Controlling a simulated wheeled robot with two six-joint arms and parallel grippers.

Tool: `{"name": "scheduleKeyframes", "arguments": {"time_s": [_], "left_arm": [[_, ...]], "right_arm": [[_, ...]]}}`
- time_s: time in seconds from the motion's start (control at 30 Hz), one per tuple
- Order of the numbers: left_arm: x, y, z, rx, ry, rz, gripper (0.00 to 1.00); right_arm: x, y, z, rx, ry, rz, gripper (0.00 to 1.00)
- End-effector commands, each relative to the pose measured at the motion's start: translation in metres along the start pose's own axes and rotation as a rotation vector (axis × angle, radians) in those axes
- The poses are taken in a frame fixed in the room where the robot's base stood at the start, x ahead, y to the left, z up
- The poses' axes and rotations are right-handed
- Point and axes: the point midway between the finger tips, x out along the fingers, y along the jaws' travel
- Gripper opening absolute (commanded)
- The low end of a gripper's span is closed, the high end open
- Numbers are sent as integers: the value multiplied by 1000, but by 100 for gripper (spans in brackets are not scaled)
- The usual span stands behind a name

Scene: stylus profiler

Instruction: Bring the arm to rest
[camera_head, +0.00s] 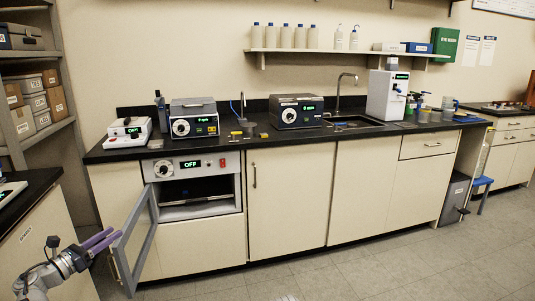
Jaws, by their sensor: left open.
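My left arm comes in at the lower left. Its gripper (112,237) has two purple fingers with a narrow gap between them and nothing visible held. The fingertips overlap the edge of an open grey-framed oven door (136,240) in the picture; I cannot tell whether they touch it. The door belongs to the built-in oven (230,187) under the counter, which reads OFF and shows a dark opening. My right gripper is out of view.
The black countertop (232,145) carries several instruments, including a box reading OFF (194,119) and a white dispenser (388,95). A dark side bench (30,195) stands at the left, close to my arm. The tiled floor (400,270) is clear in front of the cabinets.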

Motion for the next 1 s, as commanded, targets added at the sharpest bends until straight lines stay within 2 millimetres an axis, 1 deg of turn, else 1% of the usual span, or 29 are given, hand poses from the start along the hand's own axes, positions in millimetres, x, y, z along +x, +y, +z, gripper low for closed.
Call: {"name": "scheduleKeyframes", "arguments": {"time_s": [0.17, 0.37, 0.47, 0.57, 0.67, 0.77, 0.8, 0.87, 0.9, 0.97, 1.0], "left_arm": [[23, -2, 4, -88, -60, 66, 45], [55, -4, 9, -265, -165, 179, 45], [72, -6, 8, -398, -234, 251, 45], [91, -12, -1, -595, -320, 345, 45], [106, -22, -21, -840, -408, 457, 45], [115, -36, -53, -1094, -477, 579, 45], [117, -45, -68, -1196, -499, 631, 45], [119, -60, -95, -1347, -526, 714, 45], [120, -73, -115, -1445, -538, 774, 45], [118, -95, -146, -1590, -551, 873, 45], [116, -112, -167, -1680, -555, 944, 45]], "right_arm": [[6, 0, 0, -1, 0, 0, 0], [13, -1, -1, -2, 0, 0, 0], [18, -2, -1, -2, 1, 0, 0], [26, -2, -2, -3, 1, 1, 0], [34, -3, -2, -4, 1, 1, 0], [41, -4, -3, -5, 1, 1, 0], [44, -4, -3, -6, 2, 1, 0], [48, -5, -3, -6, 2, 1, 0], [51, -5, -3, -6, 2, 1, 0], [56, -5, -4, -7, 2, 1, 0], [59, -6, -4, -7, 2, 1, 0]]}}
